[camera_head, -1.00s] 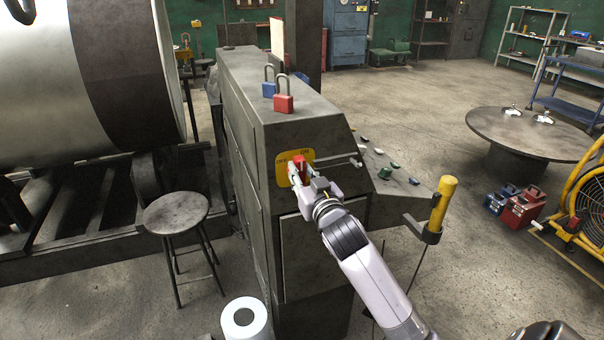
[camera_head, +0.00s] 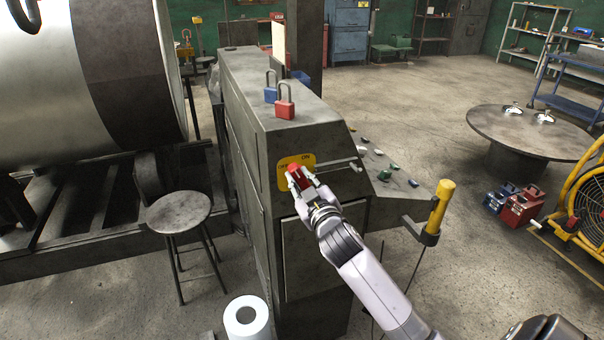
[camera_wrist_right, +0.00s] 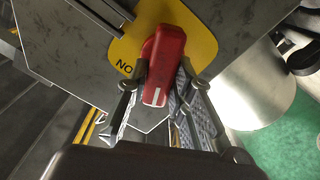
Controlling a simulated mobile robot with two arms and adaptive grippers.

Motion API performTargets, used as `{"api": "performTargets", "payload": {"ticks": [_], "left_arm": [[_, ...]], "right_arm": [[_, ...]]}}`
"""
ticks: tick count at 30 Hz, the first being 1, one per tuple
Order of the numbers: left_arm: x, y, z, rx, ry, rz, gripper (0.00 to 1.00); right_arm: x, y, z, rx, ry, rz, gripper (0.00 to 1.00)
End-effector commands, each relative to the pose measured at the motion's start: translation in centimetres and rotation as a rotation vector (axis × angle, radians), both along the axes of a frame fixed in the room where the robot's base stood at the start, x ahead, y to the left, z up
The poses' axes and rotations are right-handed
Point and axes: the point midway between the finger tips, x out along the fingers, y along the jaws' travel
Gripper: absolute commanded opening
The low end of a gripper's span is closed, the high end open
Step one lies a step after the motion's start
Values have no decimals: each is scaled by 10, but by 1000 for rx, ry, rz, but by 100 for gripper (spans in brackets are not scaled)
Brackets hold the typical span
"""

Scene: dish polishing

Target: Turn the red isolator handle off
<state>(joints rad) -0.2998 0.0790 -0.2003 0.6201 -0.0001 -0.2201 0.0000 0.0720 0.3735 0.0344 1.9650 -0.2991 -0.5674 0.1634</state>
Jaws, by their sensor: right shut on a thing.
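The red isolator handle (camera_head: 297,178) sits on a yellow plate (camera_head: 284,161) on the end face of the grey control cabinet. The handle is tilted in the head view, its upper end leaning left. My right gripper (camera_head: 299,184) is shut on the handle, with a finger on either side. The right wrist view shows the red handle (camera_wrist_right: 166,62) close up between the fingers (camera_wrist_right: 160,95), with the yellow plate (camera_wrist_right: 198,48) behind it and the letters "ON" upside down beside it. Part of the plate is hidden by the handle and gripper. My left gripper is not in view.
A red padlock (camera_head: 285,108) and a blue padlock (camera_head: 270,94) stand on the cabinet top (camera_head: 240,75). A yellow-handled tool (camera_head: 441,205) hangs at the right panel edge. A stool (camera_head: 178,212) and white roll (camera_head: 246,318) stand nearby.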

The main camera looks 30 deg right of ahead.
Motion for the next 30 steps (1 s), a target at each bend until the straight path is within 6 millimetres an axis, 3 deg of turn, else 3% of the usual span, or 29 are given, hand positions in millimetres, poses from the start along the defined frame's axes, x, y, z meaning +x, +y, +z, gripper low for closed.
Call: {"api": "performTargets", "payload": {"ticks": [12, 30], "left_arm": [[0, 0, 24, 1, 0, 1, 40], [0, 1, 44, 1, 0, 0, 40]], "right_arm": [[1, 4, -2, -385, 95, 1, 0], [2, 6, -9, -899, 218, 2, 0]]}}
